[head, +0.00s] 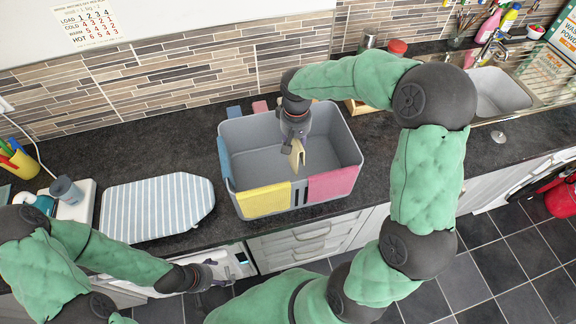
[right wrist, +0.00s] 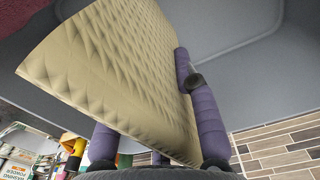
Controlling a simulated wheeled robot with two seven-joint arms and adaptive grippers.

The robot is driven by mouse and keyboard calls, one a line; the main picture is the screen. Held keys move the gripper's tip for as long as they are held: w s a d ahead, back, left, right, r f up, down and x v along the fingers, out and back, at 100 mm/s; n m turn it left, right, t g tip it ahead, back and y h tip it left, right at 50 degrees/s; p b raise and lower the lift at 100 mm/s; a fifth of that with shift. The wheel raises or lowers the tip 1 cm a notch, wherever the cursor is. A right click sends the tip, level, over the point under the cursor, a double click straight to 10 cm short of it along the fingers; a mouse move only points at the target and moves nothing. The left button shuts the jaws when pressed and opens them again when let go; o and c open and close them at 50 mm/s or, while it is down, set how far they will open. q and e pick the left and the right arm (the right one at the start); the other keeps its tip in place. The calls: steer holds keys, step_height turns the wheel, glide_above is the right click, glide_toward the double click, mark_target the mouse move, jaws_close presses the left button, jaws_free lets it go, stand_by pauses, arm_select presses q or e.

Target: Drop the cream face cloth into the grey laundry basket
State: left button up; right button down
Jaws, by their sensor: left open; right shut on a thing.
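The cream face cloth (head: 298,156) hangs from my right gripper (head: 299,142), inside the outline of the grey laundry basket (head: 343,143). In the right wrist view the cloth (right wrist: 115,75) is quilted and stands between the purple fingers, with the grey basket (right wrist: 275,75) behind it. My right gripper is shut on the cloth. I cannot tell whether the cloth touches the basket floor. My left gripper (head: 212,274) is open and empty, low in front of the counter near the drawers.
A yellow cloth (head: 263,200) and a pink cloth (head: 332,184) hang over the basket's front. A striped ironing board (head: 157,207) lies left of it. A sink (head: 497,92) is at the right. Dark counter is bare behind the board.

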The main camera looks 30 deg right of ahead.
steer(key=c, duration=0.9)
jaws_free()
steer(key=shift+o, duration=0.2)
step_height(320, 180, up, 12)
steer(key=shift+r, duration=0.1)
